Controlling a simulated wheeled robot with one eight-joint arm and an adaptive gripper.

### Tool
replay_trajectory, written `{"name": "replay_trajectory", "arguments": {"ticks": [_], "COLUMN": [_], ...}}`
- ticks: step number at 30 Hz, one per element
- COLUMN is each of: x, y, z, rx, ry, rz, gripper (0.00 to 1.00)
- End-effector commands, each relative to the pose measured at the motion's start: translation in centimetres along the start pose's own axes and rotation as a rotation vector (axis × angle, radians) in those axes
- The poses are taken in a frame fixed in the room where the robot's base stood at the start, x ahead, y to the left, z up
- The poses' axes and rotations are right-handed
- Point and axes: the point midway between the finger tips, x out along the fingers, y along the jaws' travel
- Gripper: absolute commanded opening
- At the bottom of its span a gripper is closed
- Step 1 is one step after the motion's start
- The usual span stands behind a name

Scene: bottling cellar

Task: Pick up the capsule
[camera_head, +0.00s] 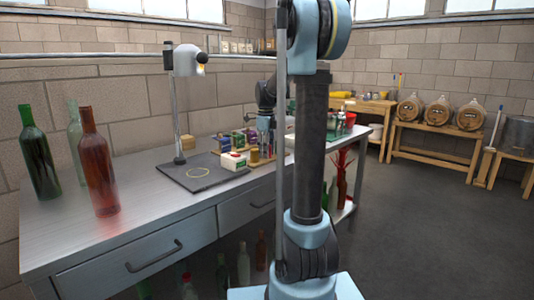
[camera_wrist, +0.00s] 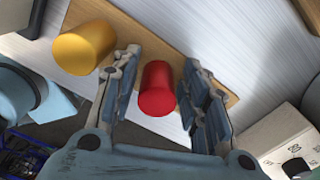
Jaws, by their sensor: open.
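A red capsule (camera_wrist: 157,88) shows in the wrist view, standing on a wooden board (camera_wrist: 160,24). My gripper (camera_wrist: 161,62) is open, with one finger on each side of the red capsule and a visible gap on both sides. A yellow capsule (camera_wrist: 84,47) stands on the same board, outside the left finger. In the head view my gripper (camera_head: 265,140) is over the board on the workbench, and a yellow capsule (camera_head: 254,156) shows beside it. I cannot make out the red capsule there.
A white box (camera_wrist: 287,138) is close to the right finger in the wrist view. The metal workbench (camera_head: 120,235) also holds a dark mat (camera_head: 190,180), a lamp stand (camera_head: 177,110), a red bottle (camera_head: 98,165) and green bottles (camera_head: 38,155). Barrels (camera_head: 438,111) stand on a far table.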

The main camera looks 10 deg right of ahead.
Motion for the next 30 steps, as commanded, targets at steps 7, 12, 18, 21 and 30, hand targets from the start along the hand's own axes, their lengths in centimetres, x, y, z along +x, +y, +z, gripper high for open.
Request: {"name": "replay_trajectory", "arguments": {"ticks": [7, 12, 18, 21, 30], "x": [0.0, 0.0, 0.0, -0.1, -3.2], "y": [0.0, 0.0, 0.0, 0.0, 0.0], "z": [0.0, 0.0, 0.0, 0.0, 0.0], "rx": [0.000, 0.000, 0.000, 0.000, 0.000], "ry": [0.000, 0.000, 0.000, 0.000, 0.000], "rz": [0.000, 0.000, 0.000, 0.000, 0.000], "gripper": [0.35, 0.24, 0.24, 0.24, 0.24]}}
